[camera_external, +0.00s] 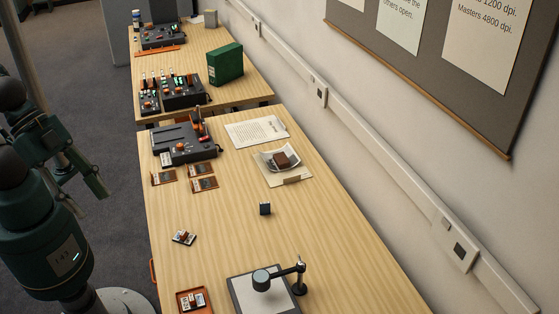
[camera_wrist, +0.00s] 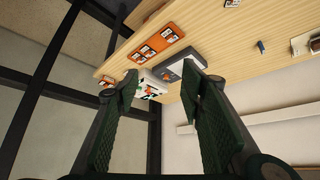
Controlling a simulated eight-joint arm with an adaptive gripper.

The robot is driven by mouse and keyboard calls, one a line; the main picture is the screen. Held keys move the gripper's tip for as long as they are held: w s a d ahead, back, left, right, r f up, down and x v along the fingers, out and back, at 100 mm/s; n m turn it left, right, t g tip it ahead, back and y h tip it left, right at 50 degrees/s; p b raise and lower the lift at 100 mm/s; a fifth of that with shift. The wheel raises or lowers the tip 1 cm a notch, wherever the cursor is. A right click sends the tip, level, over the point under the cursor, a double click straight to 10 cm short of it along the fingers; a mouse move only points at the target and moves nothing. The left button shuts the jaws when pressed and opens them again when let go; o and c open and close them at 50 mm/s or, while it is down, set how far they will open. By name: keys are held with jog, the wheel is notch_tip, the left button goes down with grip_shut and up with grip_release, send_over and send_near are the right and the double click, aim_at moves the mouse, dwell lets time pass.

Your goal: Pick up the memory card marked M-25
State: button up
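No marking M-25 can be read in either view, so I cannot tell which piece is that memory card. In the external view a small white-and-dark piece (camera_external: 183,238) lies on the near table, and a similar one lies in an orange tray (camera_external: 181,306) at the front edge. Several small brown-framed cards (camera_external: 203,184) lie below the dark device. A small dark blue block (camera_external: 264,208) stands mid-table. My gripper (camera_wrist: 160,78) is open and empty in the wrist view, with the tabletop beyond its fingers. In the external view my arm is at the left, off the table.
A dark device (camera_external: 185,151) stands at the near table's far end. Beside it are a paper sheet (camera_external: 256,132) and a brown block (camera_external: 283,158) on a pale dish. A lamp-like stand (camera_external: 299,278) rises at the front. The wall bounds the right side. The near table's middle is mostly clear.

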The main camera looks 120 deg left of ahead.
jog(key=w+a+m+g+y, duration=0.1)
jog(key=w+a+m+g, duration=0.15)
jog(key=w+a, duration=0.8)
jog(key=m+g+h, duration=0.1)
jog(key=m+g, duration=0.4)
jog(key=m, duration=0.3)
send_over(264, 203)
jog(key=f, duration=2.3)
jog(key=shift+d+f+p, duration=0.15)
jog(key=shift+d+p, duration=0.05)
jog(key=shift+p, duration=0.2)
jog(key=shift+a+f+m, duration=0.25)
jog(key=shift+f, duration=0.1)
